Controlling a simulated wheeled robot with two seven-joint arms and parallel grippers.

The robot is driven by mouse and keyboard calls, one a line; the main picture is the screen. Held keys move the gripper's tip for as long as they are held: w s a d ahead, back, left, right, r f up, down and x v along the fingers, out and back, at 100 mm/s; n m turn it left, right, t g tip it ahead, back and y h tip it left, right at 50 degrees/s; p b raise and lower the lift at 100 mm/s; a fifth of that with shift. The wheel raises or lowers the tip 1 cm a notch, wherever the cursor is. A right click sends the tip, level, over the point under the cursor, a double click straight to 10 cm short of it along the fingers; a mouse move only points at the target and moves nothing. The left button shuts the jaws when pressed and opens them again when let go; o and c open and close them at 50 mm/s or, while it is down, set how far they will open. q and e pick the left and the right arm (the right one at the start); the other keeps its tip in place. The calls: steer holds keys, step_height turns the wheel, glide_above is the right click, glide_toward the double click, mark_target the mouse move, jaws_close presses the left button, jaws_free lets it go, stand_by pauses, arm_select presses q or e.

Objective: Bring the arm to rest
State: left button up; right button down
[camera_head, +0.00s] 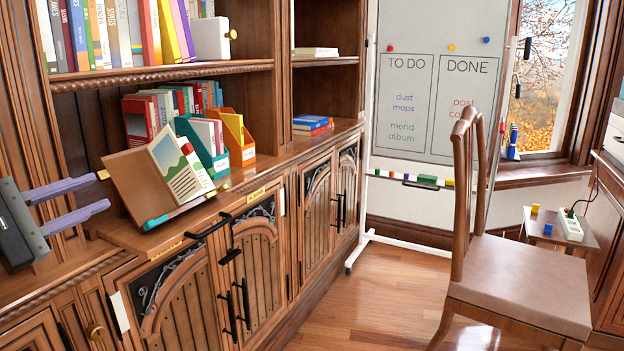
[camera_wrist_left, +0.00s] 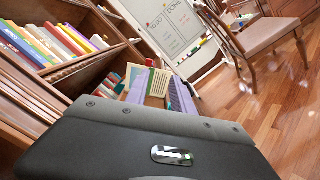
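My left gripper (camera_head: 102,191) comes in from the left in the head view, in front of the bookcase. Its two purple fingers are apart, with nothing seen between them. The fingertips are close to the left side of a brown book stand (camera_head: 136,183) holding an open picture page (camera_head: 175,164); I cannot tell whether they touch it. In the left wrist view the gripper (camera_wrist_left: 157,88) also shows its purple fingers apart, with the stand and page beyond them. My right gripper is in neither view.
Teal (camera_head: 203,150) and orange (camera_head: 236,139) book holders stand behind the stand on the bookcase counter (camera_head: 280,152). A shelf of books (camera_head: 110,35) is above. A whiteboard (camera_head: 430,80) and wooden chair (camera_head: 520,280) stand to the right. Floor (camera_head: 385,290) between cabinets and chair is clear.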

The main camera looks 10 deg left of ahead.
arm_select(q)
steer(key=w+d+f+m+g+y, duration=0.1)
steer(key=w+d+f+g, duration=0.1)
steer(key=w+f, duration=0.35)
steer(key=w+d+f+m+g, duration=0.1)
steer(key=w+d+f+g, duration=0.1)
steer(key=f, duration=0.7)
steer(key=w+d+f+m+g+y, duration=0.1)
steer(key=w+d+f, duration=0.1)
steer(key=w+f, duration=0.35)
steer(key=s+d+f+m+g+y, duration=0.15)
steer(key=d+f, duration=0.25)
steer(key=f, duration=0.7)
steer(key=s+d+f+m+g, duration=0.1)
steer(key=d+f+m+g, duration=0.25)
steer(key=f, duration=0.75)
steer(key=s+d+f+m+g, duration=0.2)
steer(key=d+f, duration=0.2)
steer(key=f, duration=0.7)
steer(key=s+d+f+m+g+h, duration=0.15)
steer(key=s+d+f+m, duration=0.35)
steer(key=s+d+f, duration=0.5)
steer(key=s+d+f+m+g, duration=0.35)
steer(key=s+d+f, duration=0.45)
steer(key=s, duration=0.4)
step_height(320, 180, up, 24)
steer(key=p, duration=2.4)
steer(key=shift+a+m+t+p, duration=0.15)
steer(key=shift+m+t+p, duration=0.15)
steer(key=shift+m+p, duration=0.15)
